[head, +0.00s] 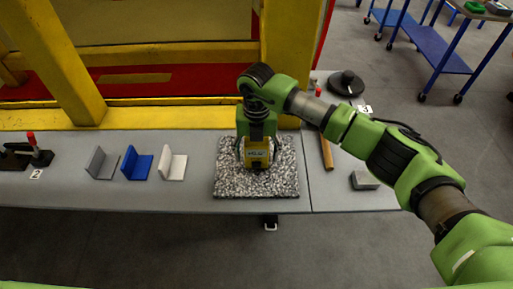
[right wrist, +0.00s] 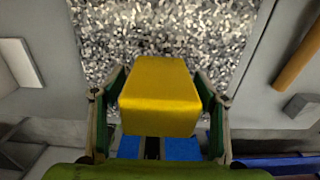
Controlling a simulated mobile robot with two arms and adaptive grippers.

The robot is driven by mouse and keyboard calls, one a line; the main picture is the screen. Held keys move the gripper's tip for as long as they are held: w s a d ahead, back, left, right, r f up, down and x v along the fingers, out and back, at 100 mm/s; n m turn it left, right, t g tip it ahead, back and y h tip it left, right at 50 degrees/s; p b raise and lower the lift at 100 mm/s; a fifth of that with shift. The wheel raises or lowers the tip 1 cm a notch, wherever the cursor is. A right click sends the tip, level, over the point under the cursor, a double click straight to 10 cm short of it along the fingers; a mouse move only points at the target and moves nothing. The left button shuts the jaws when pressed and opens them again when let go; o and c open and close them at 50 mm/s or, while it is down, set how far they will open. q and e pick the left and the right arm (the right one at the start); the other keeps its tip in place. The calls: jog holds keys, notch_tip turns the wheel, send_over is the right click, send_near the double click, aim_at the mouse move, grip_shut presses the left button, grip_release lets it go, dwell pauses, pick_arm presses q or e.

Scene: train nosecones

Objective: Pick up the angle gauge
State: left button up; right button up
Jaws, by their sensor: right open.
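The angle gauge, a yellow block-like instrument (head: 257,160) with a dark label, is on the speckled granite plate (head: 228,180) in the head view. In the right wrist view its plain yellow top (right wrist: 160,95) fills the middle. My right gripper (head: 257,148) reaches down over the gauge from above and hides part of it. In the right wrist view the fingers (right wrist: 160,78) stand open on either side of the gauge, close to its sides. Whether they touch it I cannot tell. My left gripper is not in view.
Left of the plate stand a white angle bracket (head: 173,167), a blue one (head: 137,165) and a grey one (head: 101,164). Right of it lie a brown rod (head: 327,153) and a grey block (head: 364,180). A yellow frame (head: 180,118) runs behind the table. A blue cart (head: 437,48) stands back right.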

jog(key=c, duration=1.4)
